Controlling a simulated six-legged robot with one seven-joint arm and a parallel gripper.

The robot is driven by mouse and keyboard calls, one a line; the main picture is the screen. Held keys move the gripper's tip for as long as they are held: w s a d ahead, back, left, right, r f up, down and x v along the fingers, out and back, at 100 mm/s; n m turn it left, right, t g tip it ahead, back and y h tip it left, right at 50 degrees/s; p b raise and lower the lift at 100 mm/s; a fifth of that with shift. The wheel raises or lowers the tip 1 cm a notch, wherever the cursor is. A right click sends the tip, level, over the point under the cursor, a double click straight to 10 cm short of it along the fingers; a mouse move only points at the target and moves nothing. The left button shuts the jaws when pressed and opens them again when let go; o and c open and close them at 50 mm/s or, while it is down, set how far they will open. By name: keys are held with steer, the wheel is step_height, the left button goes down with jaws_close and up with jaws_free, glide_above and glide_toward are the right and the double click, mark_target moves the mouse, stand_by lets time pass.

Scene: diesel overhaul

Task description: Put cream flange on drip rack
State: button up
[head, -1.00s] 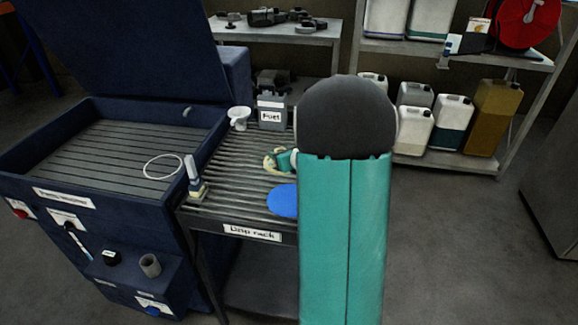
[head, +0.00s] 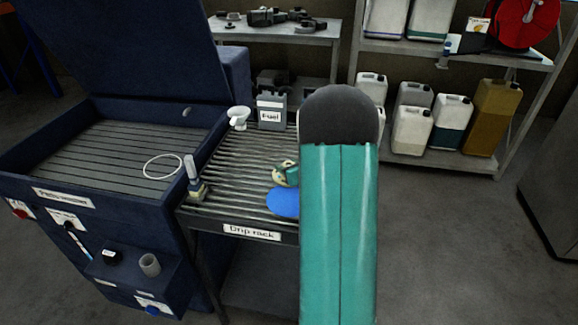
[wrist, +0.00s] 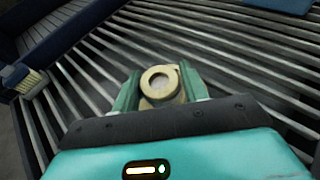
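The cream flange (wrist: 160,84), a round ring with a hole in its middle, sits between the two teal fingers of my gripper (wrist: 160,80) in the wrist view. The fingers appear to touch it on both sides. In the head view the flange (head: 283,176) shows just left of my arm, partly hidden by a teal finger (head: 291,168). It is over the slats of the drip rack (head: 235,180), also seen below it in the wrist view (wrist: 235,65). I cannot tell whether it touches the slats.
A blue disc (head: 284,203) lies on the rack near its front edge. A brush (head: 195,183) stands at the rack's left edge. The parts washer (head: 110,150), holding a white ring (head: 163,167), adjoins left.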

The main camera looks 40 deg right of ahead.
steer(key=shift+o, duration=1.3)
steer(key=shift+r, duration=0.15)
steer(key=v, duration=1.2)
steer(key=a+r+n+g+y, duration=0.3)
steer(key=a+r+n+y, duration=0.15)
steer(key=a+n, duration=0.75)
steer(key=a+r+n+g+y, duration=0.25)
steer(key=a+r+n, duration=0.35)
steer(key=a, duration=1)
steer(key=s+a+r+n+g+h, duration=0.1)
steer(key=s+a+n+h, duration=0.1)
steer(key=s+n, duration=0.5)
steer(key=s+a+r+n+g+h, duration=0.1)
steer(key=s+a+n, duration=0.4)
steer(key=n, duration=0.7)
steer(key=shift+s+r+h, duration=0.45)
steer(key=shift+s+h, duration=0.45)
steer(key=shift+h, duration=0.3)
